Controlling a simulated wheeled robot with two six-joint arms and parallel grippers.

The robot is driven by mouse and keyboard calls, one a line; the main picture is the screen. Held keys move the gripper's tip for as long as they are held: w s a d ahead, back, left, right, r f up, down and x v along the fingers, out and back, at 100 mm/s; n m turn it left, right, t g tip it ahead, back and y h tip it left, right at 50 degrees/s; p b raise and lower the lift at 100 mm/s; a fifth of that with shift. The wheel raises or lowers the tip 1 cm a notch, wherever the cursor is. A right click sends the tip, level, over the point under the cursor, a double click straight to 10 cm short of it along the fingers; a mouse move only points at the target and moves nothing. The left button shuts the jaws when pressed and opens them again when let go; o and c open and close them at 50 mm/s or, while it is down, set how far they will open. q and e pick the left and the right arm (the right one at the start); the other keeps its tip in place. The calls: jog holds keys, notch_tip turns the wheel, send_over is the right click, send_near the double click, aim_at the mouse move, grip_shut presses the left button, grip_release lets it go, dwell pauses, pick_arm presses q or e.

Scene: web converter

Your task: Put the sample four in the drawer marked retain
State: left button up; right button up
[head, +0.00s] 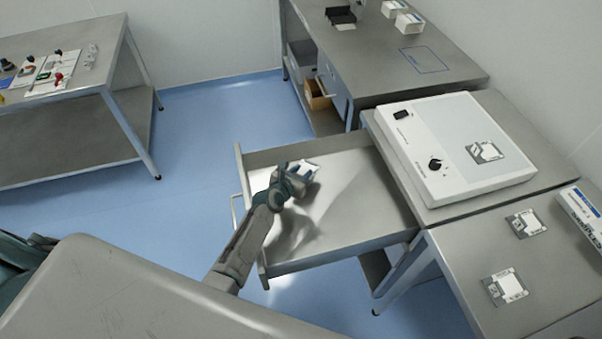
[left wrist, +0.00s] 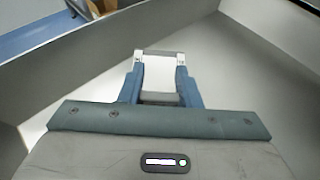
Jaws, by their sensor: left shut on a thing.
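My left gripper (head: 300,174) is inside the open metal drawer (head: 365,190), low over its floor. It is shut on a small white sample (head: 312,166), which also shows between the two blue fingers in the left wrist view (left wrist: 159,74). The number on the held sample cannot be read, and I cannot tell whether it touches the drawer floor. The rest of the drawer looks empty. The drawer's front faces away, so any marking is hidden. My right gripper is not in view.
A white light box (head: 450,150) with a sample card (head: 485,152) on it stands right of the drawer. Two more cards (head: 527,223) (head: 505,288) lie on the right bench. Another bench (head: 400,55) stands behind, and a side table (head: 75,95) at left. Blue floor lies between.

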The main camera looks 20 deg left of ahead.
pick_arm(q)
jog(key=shift+f+b, duration=0.3)
jog(key=shift+f, duration=0.3)
jog(key=o, duration=1)
jog(key=shift+c, duration=0.2)
jog(key=shift+r, duration=0.25)
jog(key=shift+r+p, duration=0.45)
jog(key=shift+r, duration=0.05)
jog(key=v, duration=1.2)
jog(key=shift+p, duration=0.45)
